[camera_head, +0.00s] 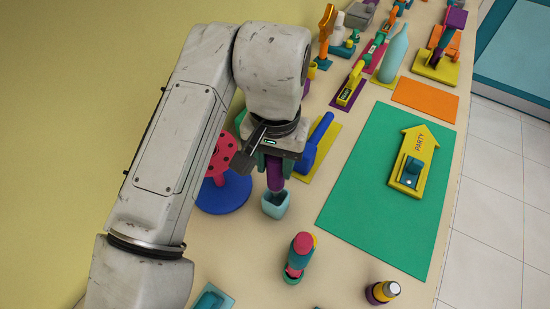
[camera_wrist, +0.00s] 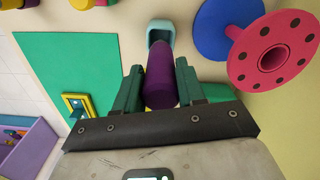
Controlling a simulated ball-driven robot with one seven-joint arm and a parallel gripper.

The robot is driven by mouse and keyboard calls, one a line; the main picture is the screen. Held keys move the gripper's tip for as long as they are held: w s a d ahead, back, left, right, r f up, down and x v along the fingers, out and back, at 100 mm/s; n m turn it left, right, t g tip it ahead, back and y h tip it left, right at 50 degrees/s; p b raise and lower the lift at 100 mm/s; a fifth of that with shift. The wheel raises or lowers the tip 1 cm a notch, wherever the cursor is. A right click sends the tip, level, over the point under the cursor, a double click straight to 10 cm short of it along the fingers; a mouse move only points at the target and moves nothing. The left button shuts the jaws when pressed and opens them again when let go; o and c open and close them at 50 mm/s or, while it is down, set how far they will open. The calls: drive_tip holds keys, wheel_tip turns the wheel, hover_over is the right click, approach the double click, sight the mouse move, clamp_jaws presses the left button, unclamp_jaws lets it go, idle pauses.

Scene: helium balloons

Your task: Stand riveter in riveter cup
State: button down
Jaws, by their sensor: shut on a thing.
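My gripper (camera_wrist: 160,90) is shut on a purple rounded thing, which I take to be the riveter (camera_wrist: 160,75). It also shows below my wrist in the head view (camera_head: 275,176), pointing down. The light teal, square-mouthed cup (camera_head: 275,205) stands on the table right under it. In the wrist view the cup (camera_wrist: 161,27) shows just beyond the riveter's far end. The riveter's lower end is at the cup's mouth; I cannot tell how far inside it is. My fingers and wrist hide its upper part.
A pink holed disc on a blue round base (camera_head: 226,195) stands close left of the cup. A blue tool (camera_head: 315,145) is behind on a yellow mat. A green mat (camera_head: 370,215) with a yellow arrow block (camera_head: 420,160) lies right. A red and teal item (camera_head: 299,257) stands in front.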

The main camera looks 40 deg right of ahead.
sight(275, 182)
drive_tip(key=shift+f+b, duration=1.3)
drive_tip(key=shift+f, duration=1.55)
idle(2.8)
drive_tip(key=shift+f, duration=0.35)
drive_tip(key=shift+f+b, duration=0.3)
drive_tip(key=shift+b, duration=0.15)
unclamp_jaws()
idle(0.3)
drive_tip(key=shift+r, duration=0.1)
